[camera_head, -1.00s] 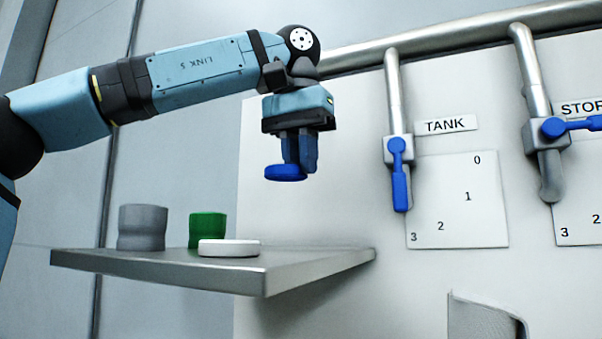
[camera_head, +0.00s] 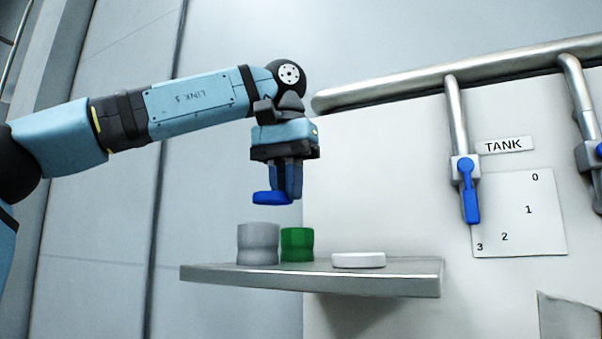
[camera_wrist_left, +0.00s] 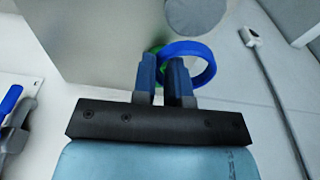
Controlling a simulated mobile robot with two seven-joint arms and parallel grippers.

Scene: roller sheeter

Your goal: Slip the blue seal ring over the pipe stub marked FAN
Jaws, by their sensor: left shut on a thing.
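My left gripper (camera_head: 288,194) is shut on the blue seal ring (camera_head: 271,198), which lies about flat and sticks out left of the fingers in the head view. It hangs above the shelf, apart from the things there. In the left wrist view the ring (camera_wrist_left: 211,72) shows as an open loop at the right of the fingertips (camera_wrist_left: 165,62). No FAN mark is readable in any view, so I cannot tell which thing is the FAN stub. My right gripper is not in view.
A shelf (camera_head: 310,284) holds a grey cylinder (camera_head: 258,244), a green cylinder (camera_head: 297,245) and a white disc (camera_head: 358,260). To the right are a TANK label (camera_head: 503,145), a blue-handled valve (camera_head: 469,192) and a pipe (camera_head: 450,75) along the panel top.

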